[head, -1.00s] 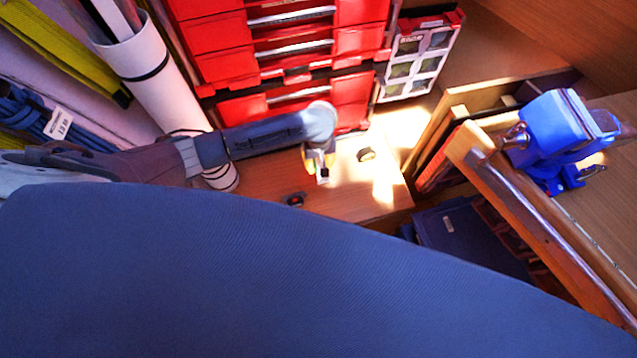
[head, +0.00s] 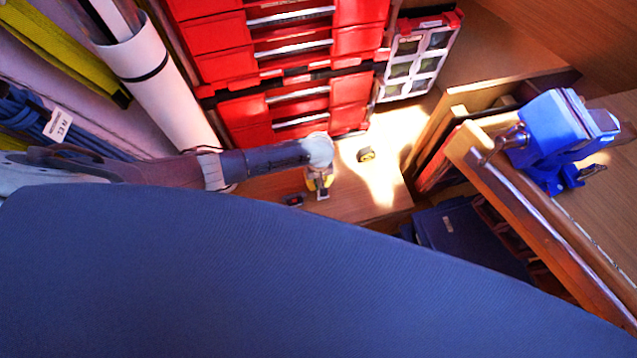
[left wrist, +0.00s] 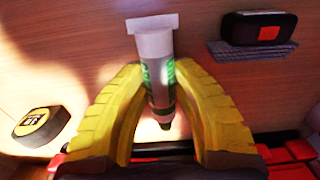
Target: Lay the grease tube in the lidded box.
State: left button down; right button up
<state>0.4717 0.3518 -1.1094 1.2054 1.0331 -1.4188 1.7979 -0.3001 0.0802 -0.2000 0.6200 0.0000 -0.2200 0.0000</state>
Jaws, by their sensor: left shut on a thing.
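The grease tube (left wrist: 158,75) is white with green print, a flat crimped end at the top of the left wrist view and a dark cap at the bottom. My left gripper (left wrist: 160,88) has yellow fingers on both sides of the tube and is shut on it. In the head view my left gripper (head: 320,185) is over the wooden surface, and the tube is too small there to make out clearly. No box that I can name as the lidded box shows surely. My right gripper is not in view.
A black item with an orange square (left wrist: 260,28) lies opposite. Red drawers (head: 300,110) stand behind. A blue vise (head: 560,135) is at the right. A large blue surface fills the foreground.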

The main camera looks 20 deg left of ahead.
aim_at(318, 180)
pick_arm(q)
jog(key=shift+f, duration=0.7)
jog(key=shift+f, duration=0.1)
jog(key=c, duration=1.2)
grip_release()
jog(key=shift+o, duration=0.2)
notch_tip(318, 180, up, 12)
jog(key=shift+r, duration=0.15)
